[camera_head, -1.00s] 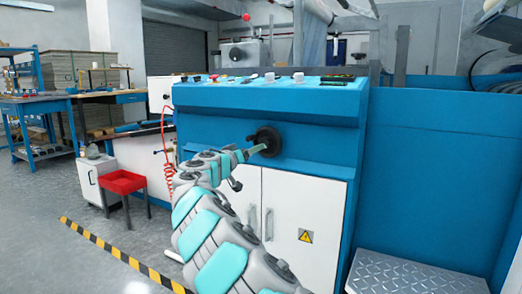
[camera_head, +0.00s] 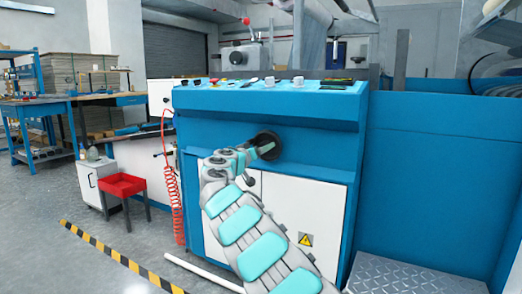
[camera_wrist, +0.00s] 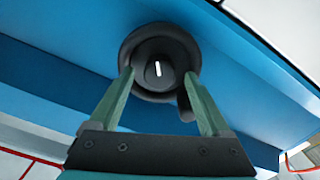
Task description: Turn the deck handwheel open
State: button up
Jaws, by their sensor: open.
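The deck handwheel (camera_head: 266,138) is a black round wheel on the blue front panel of the machine. In the wrist view the handwheel (camera_wrist: 160,45) faces me, with a short white mark on its hub and a dark handle knob at its lower right. My gripper (camera_wrist: 158,76) is open, its two green fingers reaching to the left and right sides of the wheel. The knob lies just inside the right finger. I cannot tell whether the fingertips touch the rim. In the head view my gripper (camera_head: 268,150) covers part of the wheel.
White cabinet doors (camera_head: 300,212) with a yellow warning sign sit below the wheel. Knobs and switches line the console top (camera_head: 270,88). A red stool (camera_head: 124,186) and a coiled red hose (camera_head: 172,195) stand left. A metal step plate (camera_head: 410,275) is at lower right.

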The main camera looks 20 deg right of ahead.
grip_shut()
dwell(0.8)
